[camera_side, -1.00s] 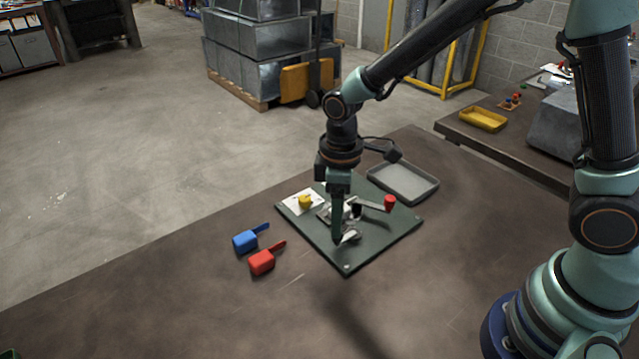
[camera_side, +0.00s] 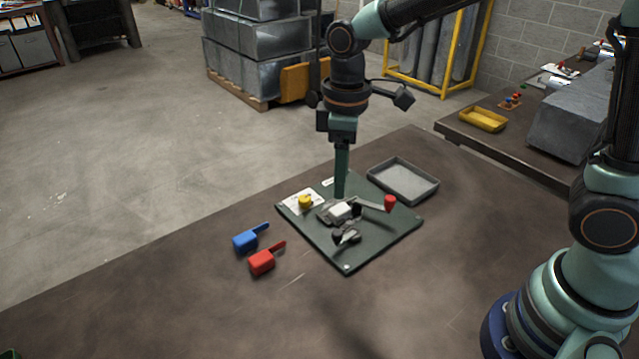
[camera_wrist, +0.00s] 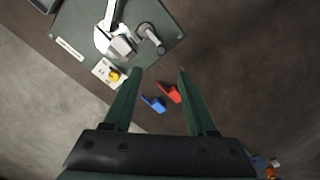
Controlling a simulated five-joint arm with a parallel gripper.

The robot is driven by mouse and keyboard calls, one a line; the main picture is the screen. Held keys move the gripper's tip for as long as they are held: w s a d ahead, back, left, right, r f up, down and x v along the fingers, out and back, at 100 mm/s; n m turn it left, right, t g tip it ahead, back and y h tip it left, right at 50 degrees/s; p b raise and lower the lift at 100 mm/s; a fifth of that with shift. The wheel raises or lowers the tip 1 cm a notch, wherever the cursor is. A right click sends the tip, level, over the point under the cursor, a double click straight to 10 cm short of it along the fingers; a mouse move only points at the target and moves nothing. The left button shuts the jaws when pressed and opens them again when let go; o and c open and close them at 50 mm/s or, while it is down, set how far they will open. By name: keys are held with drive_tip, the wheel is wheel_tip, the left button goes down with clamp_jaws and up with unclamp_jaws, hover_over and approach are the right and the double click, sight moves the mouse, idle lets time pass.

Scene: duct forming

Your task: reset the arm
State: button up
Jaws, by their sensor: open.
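My gripper (camera_side: 341,192) hangs pointing down above the dark green plate (camera_side: 380,243) on the brown table in the side view. In the wrist view my gripper (camera_wrist: 148,72) has its two green fingers wide apart with nothing between the tips. The plate carries a metal fixture (camera_side: 340,212), a lever with a red knob (camera_side: 389,203), a small dark-knobbed clamp (camera_side: 347,237) and a yellow button (camera_side: 305,202) on a white card. In the wrist view the plate (camera_wrist: 165,25) lies beyond the fingers.
A blue scoop-like tool (camera_side: 246,240) and a red one (camera_side: 263,261) lie left of the plate. An empty grey tray (camera_side: 403,178) sits behind it. A side bench with a yellow tray (camera_side: 483,119) stands at right. The front of the table is clear.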

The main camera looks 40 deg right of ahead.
drive_tip(key=s+d+r+m+t, duration=0.5)
drive_tip(key=s+d+r+m, duration=0.2)
drive_tip(key=d, duration=0.4)
drive_tip(key=shift+s+r+m, duration=0.35)
drive_tip(key=shift+r+m, duration=0.05)
drive_tip(key=shift+m, duration=0.4)
